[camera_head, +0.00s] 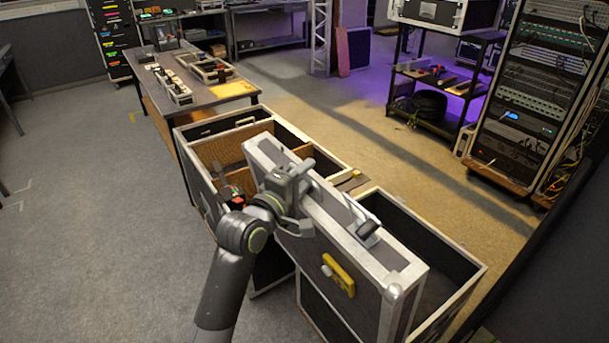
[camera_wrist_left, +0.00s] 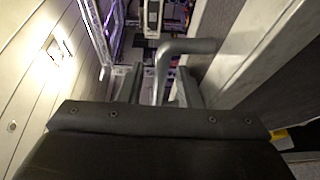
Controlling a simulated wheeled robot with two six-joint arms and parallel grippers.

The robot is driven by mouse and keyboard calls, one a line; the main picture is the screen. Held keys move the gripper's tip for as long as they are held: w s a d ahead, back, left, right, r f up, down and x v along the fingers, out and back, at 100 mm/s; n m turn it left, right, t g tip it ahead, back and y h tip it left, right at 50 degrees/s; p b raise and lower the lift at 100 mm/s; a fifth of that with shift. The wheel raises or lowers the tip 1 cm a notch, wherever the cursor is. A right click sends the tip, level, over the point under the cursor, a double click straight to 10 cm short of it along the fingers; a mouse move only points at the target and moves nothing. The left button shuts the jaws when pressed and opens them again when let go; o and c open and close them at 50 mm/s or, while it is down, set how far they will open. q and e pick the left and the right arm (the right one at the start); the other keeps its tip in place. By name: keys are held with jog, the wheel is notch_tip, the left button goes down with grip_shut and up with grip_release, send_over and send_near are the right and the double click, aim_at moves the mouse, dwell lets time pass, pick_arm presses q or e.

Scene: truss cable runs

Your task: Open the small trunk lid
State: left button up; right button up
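The trunk lid (camera_head: 325,245) is a grey-black panel with pale metal edging. It stands raised and steeply tilted over the near side of the open cases, so the lid is not flat. A metal handle (camera_head: 366,233) sits on its top edge, and a yellow latch plate (camera_head: 340,275) is on its near face. My left gripper (camera_head: 292,190) is at the far end of the lid's top edge. In the left wrist view, its two fingers (camera_wrist_left: 160,88) are apart, with a bent grey bar (camera_wrist_left: 188,46) between them and gaps showing. My right gripper is out of view.
An open case with brown dividers (camera_head: 225,149) lies behind the lid to the left. A dark open compartment (camera_head: 425,250) lies to the right. A table with small trays (camera_head: 200,85) stands behind.

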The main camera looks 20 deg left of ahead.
pick_arm(q)
jog(key=shift+c, duration=0.3)
grip_shut()
jog(key=w+d+p, duration=0.1)
jog(key=w+d+r+p, duration=0.1)
jog(key=p, duration=0.1)
jog(key=shift+w+r+g, duration=0.25)
jog(key=shift+g, duration=0.15)
jog(key=w+d+p, duration=0.1)
jog(key=w, duration=0.1)
jog(key=w+d+p, duration=0.1)
jog(key=w+d, duration=0.1)
jog(key=shift+w+d, duration=0.25)
